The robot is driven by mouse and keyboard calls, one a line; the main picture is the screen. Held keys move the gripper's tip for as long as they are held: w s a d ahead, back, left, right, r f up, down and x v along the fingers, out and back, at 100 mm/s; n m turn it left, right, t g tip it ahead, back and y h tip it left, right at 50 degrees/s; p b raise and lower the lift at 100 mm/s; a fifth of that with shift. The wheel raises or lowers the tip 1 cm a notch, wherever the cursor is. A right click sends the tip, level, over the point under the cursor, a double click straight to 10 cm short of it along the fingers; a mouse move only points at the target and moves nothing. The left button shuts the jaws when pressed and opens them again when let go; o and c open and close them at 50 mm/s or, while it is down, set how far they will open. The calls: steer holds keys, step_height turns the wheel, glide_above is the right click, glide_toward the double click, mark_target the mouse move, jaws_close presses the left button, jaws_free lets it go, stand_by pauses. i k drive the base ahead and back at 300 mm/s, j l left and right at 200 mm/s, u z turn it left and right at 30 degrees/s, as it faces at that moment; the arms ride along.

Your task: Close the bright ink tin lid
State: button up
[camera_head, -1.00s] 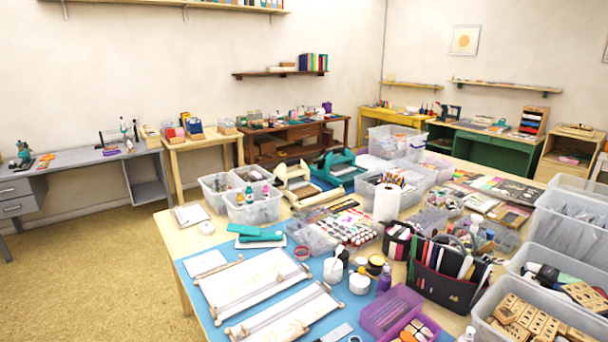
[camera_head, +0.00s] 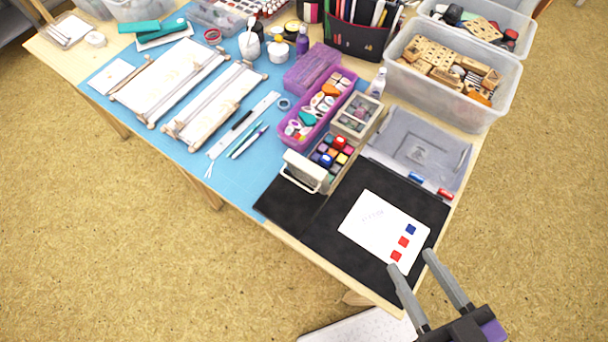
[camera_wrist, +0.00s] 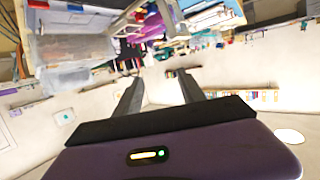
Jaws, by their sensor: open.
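I cannot tell for sure which item is the bright ink tin. A small round grey-blue tin (camera_head: 284,104) lies nearer, by the purple tray. Whether their lids are open is too small to tell. My gripper (camera_head: 411,260) is open and empty over the table's front corner, by the white card, well away from these tins. In the wrist view my gripper (camera_wrist: 157,80) has its fingers apart with nothing between them.
A white card (camera_head: 378,225) with blue and red squares lies on a black mat (camera_head: 325,228). Several colored ink blocks (camera_head: 333,152), a purple tray (camera_head: 318,118), a clear stamp bin (camera_head: 500,88) and a grey tray (camera_head: 412,140) crowd around it.

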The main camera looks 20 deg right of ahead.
mark_target(300, 167)
steer(key=k+j, duration=0.15)
steer(key=j, duration=0.25)
steer(key=k+j, duration=0.1)
steer(key=j, duration=0.3)
steer(key=k+j, duration=0.15)
steer(key=j, duration=0.3)
